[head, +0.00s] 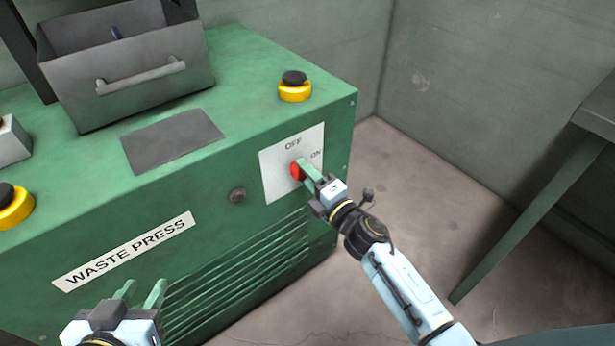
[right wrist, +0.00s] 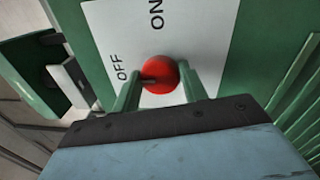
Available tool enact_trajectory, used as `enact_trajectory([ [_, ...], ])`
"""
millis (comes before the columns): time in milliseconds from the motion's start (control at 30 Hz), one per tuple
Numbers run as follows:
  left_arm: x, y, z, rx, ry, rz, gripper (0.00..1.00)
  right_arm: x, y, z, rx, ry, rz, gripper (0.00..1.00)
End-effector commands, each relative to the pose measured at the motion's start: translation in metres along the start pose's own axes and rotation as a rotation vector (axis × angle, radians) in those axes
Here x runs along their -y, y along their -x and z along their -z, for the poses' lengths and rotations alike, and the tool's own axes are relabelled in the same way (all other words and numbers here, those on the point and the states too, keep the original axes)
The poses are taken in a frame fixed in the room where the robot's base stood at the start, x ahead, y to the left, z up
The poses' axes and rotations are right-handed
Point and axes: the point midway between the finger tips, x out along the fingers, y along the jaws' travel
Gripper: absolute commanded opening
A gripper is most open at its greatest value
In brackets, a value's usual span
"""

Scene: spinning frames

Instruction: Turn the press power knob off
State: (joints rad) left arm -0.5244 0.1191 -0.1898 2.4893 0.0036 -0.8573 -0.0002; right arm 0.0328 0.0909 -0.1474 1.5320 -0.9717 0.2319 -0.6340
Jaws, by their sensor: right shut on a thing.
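The red power knob (head: 297,171) sits on a white plate (head: 277,184) marked OFF and ON, on the front of the green waste press (head: 215,160). My right gripper (head: 306,170) is at the knob, its fingers shut on it. In the right wrist view the red knob (right wrist: 160,75) shows between the two green fingers of the right gripper (right wrist: 160,88); a small dark mark shows on its left side. My left gripper (head: 140,292) is at the bottom left, its fingers apart and empty, in front of the press.
Yellow-based black buttons stand on the press at the top right (head: 294,87) and left edge (head: 14,206). A grey bin with a handle (head: 140,72) sits on top. A table (head: 560,190) stands at the right, with open floor (head: 440,190) between.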

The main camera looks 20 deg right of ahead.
Motion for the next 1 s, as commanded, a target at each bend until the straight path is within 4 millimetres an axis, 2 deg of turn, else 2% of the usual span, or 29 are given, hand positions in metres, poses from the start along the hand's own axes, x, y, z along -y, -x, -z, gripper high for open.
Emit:
enact_trajectory([
  [567,-0.0008,-0.0006,0.0048,-0.028,0.000,-0.002,0.36,-0.0005,0.0000,-0.0003,-0.004,0.038,-0.001,0.20],
  [600,-0.0008,-0.0007,0.0048,-0.028,0.000,-0.002,0.36,-0.0005,0.0000,-0.0003,-0.004,0.038,-0.001,0.44],
  [733,-0.0008,-0.0007,0.0047,-0.027,0.000,-0.002,0.36,-0.0004,0.0000,-0.0003,-0.003,0.037,-0.001,0.61],
  [767,-0.0008,-0.0007,0.0047,-0.027,0.000,-0.002,0.36,-0.0004,0.0000,-0.0003,-0.003,0.036,-0.001,0.64],
  [1000,-0.0008,-0.0007,0.0046,-0.026,0.000,-0.002,0.36,-0.0002,0.0002,-0.0001,-0.003,0.034,-0.001,0.64],
])
